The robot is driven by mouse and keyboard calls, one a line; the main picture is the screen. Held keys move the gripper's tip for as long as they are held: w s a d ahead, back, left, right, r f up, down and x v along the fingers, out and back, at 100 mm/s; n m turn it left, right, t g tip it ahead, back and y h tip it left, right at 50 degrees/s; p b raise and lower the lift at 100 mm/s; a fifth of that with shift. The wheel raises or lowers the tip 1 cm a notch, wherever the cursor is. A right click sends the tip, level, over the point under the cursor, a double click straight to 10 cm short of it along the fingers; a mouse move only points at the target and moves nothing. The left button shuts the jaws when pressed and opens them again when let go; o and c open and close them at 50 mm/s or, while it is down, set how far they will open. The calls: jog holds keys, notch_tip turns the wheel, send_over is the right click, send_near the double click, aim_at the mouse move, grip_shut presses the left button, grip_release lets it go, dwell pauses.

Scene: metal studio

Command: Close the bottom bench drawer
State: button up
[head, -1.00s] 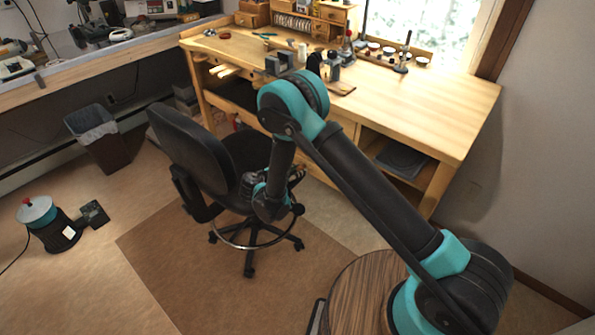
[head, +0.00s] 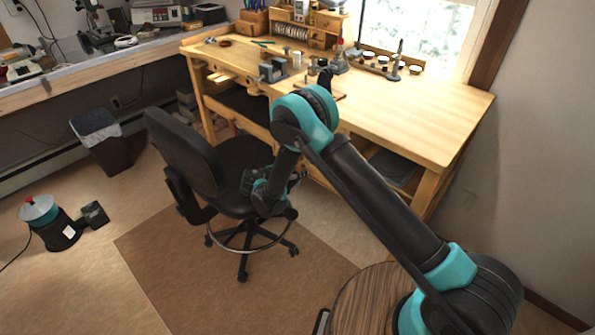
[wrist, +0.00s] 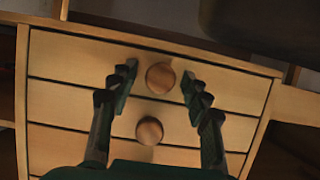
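The wooden workbench (head: 430,115) stands at the back right in the head view. Its drawer stack is mostly hidden there behind my arm and the chair. In the wrist view, pale drawer fronts (wrist: 75,95) fill the picture, parted by dark gaps. Two round wooden knobs show, one upper (wrist: 160,78) and one lower (wrist: 149,131). My gripper (wrist: 160,75) is open, its dark fingers apart on either side of the knobs, with nothing visibly held. Whether the fingers touch the fronts, which drawer is the bottom one, and how far any stands out I cannot tell.
A black swivel chair (head: 184,150) stands close beside my forearm, in front of the bench. A round wood-grain top (head: 362,300) is at the front right. A bin (head: 103,140) and a teal-and-black device (head: 52,225) are at left. The brown mat (head: 180,270) has open floor.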

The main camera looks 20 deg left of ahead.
jog(key=shift+s, duration=0.1)
jog(key=v, duration=1.2)
jog(key=shift+a, duration=0.1)
